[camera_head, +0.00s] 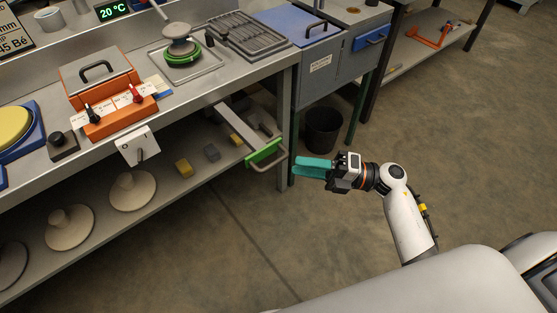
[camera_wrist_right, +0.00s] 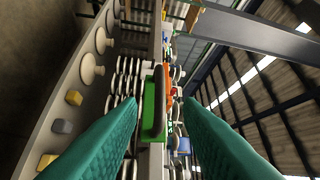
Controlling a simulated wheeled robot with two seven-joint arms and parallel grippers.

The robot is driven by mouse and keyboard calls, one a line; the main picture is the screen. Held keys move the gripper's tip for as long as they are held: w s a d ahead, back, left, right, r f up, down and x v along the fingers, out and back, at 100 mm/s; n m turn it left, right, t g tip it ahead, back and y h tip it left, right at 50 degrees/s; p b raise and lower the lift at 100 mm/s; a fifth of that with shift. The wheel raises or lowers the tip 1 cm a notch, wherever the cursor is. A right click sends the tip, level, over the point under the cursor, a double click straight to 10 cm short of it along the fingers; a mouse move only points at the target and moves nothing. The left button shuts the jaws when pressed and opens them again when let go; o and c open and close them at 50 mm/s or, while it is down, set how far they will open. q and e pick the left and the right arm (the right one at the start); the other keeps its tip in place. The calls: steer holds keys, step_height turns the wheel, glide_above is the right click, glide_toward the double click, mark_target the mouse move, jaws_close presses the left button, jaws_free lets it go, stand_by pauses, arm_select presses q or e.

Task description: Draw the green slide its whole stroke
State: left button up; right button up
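The green slide (camera_head: 263,153) is a green front with a pale bar handle (camera_head: 271,162), on a grey drawer-like body (camera_head: 240,130) that sticks out from under the bench top. In the right wrist view the green front (camera_wrist_right: 149,108) stands in the middle, lined up between my fingers. My right gripper (camera_head: 296,168) has teal fingers and points left at the handle, its tips just short of it or beside it. Its fingers are spread apart in the wrist view (camera_wrist_right: 157,100), and nothing shows clamped between them. My left gripper is not in view.
The steel bench (camera_head: 205,90) and its lower shelf (camera_head: 160,190) lie to the left, with small blocks and pale discs on the shelf. A bench leg (camera_head: 285,115) stands behind the slide. A black bin (camera_head: 322,130) is on the floor behind my gripper. The floor in front is clear.

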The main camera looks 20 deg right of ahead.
mark_target(276, 161)
steer(key=x, duration=0.7)
jaws_close()
